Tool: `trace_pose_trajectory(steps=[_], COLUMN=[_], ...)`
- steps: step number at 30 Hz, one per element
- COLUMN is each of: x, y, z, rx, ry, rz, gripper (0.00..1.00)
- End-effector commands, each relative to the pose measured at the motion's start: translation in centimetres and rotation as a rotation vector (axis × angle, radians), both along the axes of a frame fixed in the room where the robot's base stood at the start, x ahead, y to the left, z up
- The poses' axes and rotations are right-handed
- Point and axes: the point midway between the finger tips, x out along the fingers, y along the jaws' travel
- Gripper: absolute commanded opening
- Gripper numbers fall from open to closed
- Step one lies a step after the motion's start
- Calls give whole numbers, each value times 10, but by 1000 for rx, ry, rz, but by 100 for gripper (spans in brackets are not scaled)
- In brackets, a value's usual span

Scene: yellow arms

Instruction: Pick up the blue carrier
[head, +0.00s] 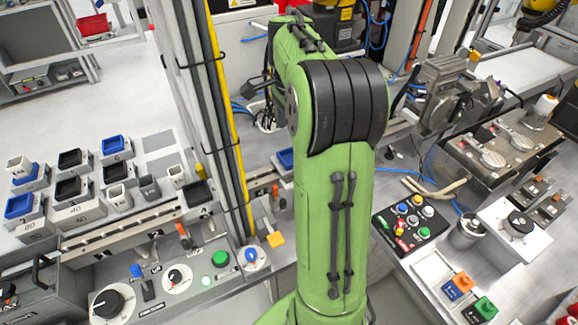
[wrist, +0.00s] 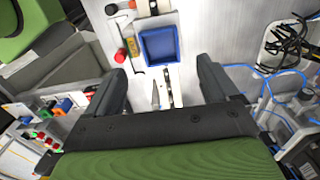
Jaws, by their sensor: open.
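A blue carrier (wrist: 160,46), a square open-topped tray, lies on a pale metal surface in the wrist view. My gripper (wrist: 163,84) is open, its two dark fingers spread wide. The carrier shows beyond the fingertips, roughly between their lines. Nothing is held. In the head view a blue carrier (head: 286,158) is partly hidden behind my green arm, and my gripper is hidden there. More blue carriers sit at the left, one in a grey holder (head: 113,146) and one at the far left (head: 19,206).
Beside the tray in the wrist view are a red knob (wrist: 120,56) and a yellow-handled lever (wrist: 132,46). Black cables (wrist: 284,42) and blue hoses lie to the right. In the head view, a control panel (head: 180,280) stands front left and a button box (head: 411,222) right.

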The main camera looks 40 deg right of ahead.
Motion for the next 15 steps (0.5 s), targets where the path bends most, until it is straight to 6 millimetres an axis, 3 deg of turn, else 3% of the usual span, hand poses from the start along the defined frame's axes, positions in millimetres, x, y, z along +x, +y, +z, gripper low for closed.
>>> trace_pose_trajectory(steps=[1, 15], x=[-1, 0], y=[0, 0], z=[-15, -83], rx=[2, 1], ry=[1, 0], rz=[0, 2], gripper=[87, 87])
